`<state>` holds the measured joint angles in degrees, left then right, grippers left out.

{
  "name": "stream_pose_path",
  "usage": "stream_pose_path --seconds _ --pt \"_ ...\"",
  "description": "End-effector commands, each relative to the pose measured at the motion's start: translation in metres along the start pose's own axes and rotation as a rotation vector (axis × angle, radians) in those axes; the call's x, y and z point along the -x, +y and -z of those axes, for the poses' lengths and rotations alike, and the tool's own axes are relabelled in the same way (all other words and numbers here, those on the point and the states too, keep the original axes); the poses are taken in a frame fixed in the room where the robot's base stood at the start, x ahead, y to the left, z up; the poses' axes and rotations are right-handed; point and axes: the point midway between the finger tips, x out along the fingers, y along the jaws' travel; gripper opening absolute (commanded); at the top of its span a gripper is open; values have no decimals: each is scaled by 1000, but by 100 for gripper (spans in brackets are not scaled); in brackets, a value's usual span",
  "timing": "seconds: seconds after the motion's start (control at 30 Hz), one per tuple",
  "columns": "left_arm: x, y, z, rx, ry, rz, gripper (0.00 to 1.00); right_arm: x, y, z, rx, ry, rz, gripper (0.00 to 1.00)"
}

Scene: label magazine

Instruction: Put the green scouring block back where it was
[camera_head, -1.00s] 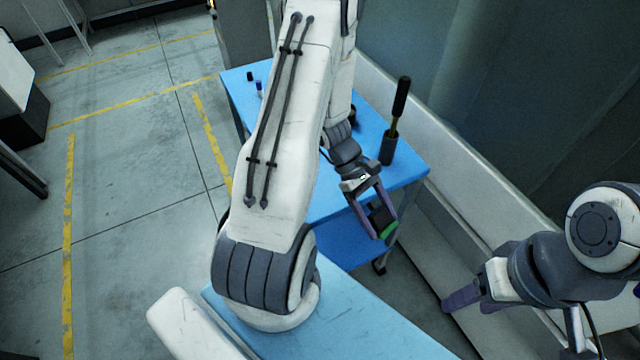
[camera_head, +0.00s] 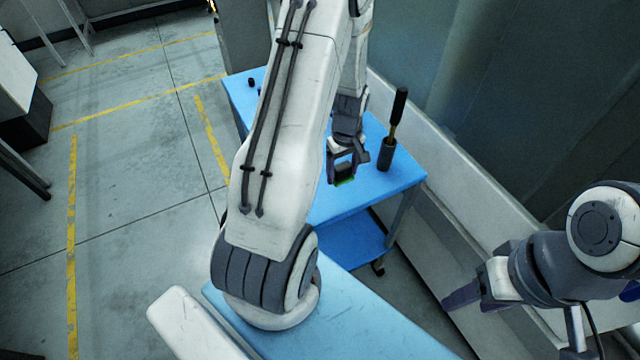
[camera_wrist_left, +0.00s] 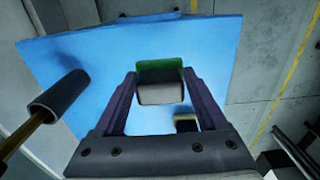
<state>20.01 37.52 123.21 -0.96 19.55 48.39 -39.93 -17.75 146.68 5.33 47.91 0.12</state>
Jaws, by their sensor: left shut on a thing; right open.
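The green scouring block (camera_wrist_left: 160,68) has a green band along one edge and a pale grey face. My left gripper (camera_head: 341,176) is shut on it, with a finger at each side in the left wrist view. The block's green part also shows in the head view (camera_head: 345,181), over the near part of the blue trolley top (camera_head: 390,185). I cannot tell whether the block touches the top. My right gripper (camera_head: 465,295) is open and empty at the lower right, away from the trolley.
A dark cylindrical holder (camera_head: 386,156) with a black-handled tool (camera_head: 399,105) stands right of my left gripper. A small dark item with a pale edge (camera_wrist_left: 186,123) shows between my left fingers. A small dark item (camera_head: 251,82) is at the trolley's far left.

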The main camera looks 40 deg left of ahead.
Motion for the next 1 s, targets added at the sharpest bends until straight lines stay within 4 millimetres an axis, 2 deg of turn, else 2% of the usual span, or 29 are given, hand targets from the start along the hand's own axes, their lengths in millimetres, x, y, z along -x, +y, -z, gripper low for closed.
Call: stream_pose_path --seconds 0.03,0.1,0.3,0.47,0.7,0.97,1.0 --pt "-4 -12 6 7 -5 5 30 8 -1 0 0 0 0 57" --pt "-14 -24 14 6 -5 4 30 12 -1 1 -1 0 0 57" --pt "-32 -46 29 1 -3 2 30 19 -1 1 -1 0 0 57" --pt "-41 -49 31 -1 -3 2 30 23 -2 1 -1 0 0 57" --pt "-71 -48 31 -2 -2 1 30 33 -2 2 1 0 0 57" --pt "-76 -48 31 -1 -1 -1 30 32 -2 2 1 0 0 57" --pt "-76 -48 31 -1 -1 0 82 32 -2 2 1 0 0 57"
